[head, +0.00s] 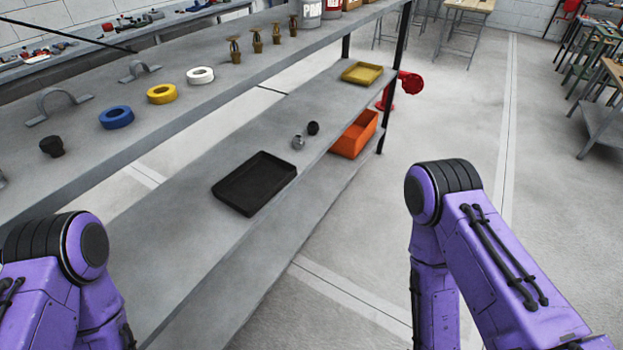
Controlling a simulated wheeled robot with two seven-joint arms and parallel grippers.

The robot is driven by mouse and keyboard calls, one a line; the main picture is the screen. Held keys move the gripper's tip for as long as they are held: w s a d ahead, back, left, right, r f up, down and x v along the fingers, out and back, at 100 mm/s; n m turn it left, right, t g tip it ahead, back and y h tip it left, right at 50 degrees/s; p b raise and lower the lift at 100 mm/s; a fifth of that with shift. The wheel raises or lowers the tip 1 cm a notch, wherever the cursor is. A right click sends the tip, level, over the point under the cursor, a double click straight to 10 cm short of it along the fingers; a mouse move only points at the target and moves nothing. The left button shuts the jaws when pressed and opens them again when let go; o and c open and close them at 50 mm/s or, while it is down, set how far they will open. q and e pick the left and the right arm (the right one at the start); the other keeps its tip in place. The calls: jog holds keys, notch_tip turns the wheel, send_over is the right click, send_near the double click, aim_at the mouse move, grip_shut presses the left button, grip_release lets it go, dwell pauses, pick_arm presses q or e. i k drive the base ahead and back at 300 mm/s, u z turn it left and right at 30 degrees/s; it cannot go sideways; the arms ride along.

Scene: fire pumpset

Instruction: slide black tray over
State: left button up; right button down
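The black tray (235,204) is a shallow, rectangular, empty-looking tray. It lies flat on the middle shelf (203,245) of a grey shelving rack, close to the shelf's front edge. My purple left arm comes in at the lower left and my purple right arm at the lower right. Neither arm touches the tray. Both of my grippers are outside the head view, so their state does not show.
A small metal fitting (298,142) and a black round piece (313,128) sit right of the tray. A yellow tray (362,73) lies further along. An orange bin (354,134) stands lower. The upper shelf (107,157) holds rings and fittings.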

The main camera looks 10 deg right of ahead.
aim_at(247, 189)
jog(key=z, duration=2)
jog(key=i, duration=1.45)
jog(key=u, duration=3)
jog(key=i, duration=0.5)
jog(key=z, duration=0.05)
